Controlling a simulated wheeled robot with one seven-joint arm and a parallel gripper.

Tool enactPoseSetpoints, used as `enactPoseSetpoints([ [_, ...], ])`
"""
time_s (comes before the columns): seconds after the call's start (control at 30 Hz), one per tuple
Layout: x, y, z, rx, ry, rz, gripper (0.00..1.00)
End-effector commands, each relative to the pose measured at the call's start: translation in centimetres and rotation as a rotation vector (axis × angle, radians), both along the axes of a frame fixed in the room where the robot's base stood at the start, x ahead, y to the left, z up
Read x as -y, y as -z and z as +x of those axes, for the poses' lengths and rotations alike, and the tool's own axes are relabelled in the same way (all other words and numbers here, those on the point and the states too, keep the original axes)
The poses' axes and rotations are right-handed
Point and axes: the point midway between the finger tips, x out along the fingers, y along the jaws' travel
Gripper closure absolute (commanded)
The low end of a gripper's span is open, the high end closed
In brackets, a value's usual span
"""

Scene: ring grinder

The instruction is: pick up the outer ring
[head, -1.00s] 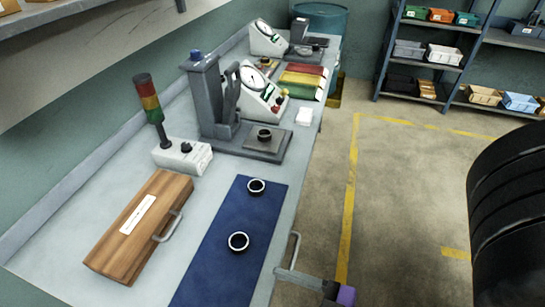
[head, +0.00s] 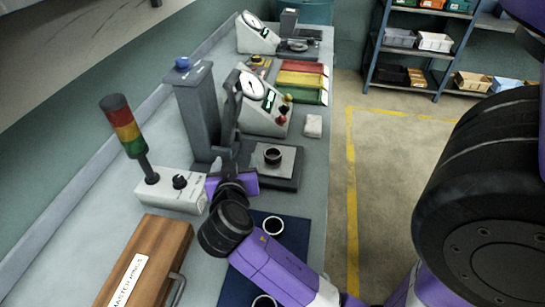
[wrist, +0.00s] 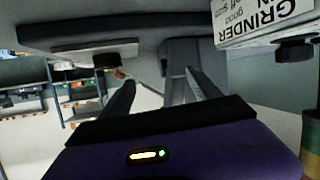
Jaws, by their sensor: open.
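Three dark rings with bright rims show in the head view, and I cannot tell which is the outer ring. One ring (head: 272,156) sits on the grey plate of the upright press-like stand (head: 192,105). Another ring (head: 272,226) lies on the blue mat, beside my arm. A third ring (head: 264,301) lies nearer on the mat, cut by the lower edge. My gripper (wrist: 160,80) is open and empty, low in front of the stand. In the wrist view, which looks upside down, the plate's ring (wrist: 106,61) is beyond the left finger, apart from it.
A control box (head: 172,189) with a signal lamp (head: 124,125) stands left of my gripper. A wooden case (head: 146,262) lies in front of it. Dial gauges (head: 262,100) and coloured bins (head: 300,82) stand behind. The blue mat (head: 236,290) is partly covered by my arm.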

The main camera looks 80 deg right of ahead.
Motion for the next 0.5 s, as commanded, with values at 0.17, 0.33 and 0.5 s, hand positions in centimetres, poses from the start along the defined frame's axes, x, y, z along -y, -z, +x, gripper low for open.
enactPoseSetpoints([
  [0.17,1.0,0.8,-4.6,0.041,0.267,0.044,0.27],
  [0.33,1.3,0.9,-6.5,0.067,0.377,0.05,0.27],
  [0.5,2.9,1.6,-6.8,0.068,0.387,0.052,0.27],
])
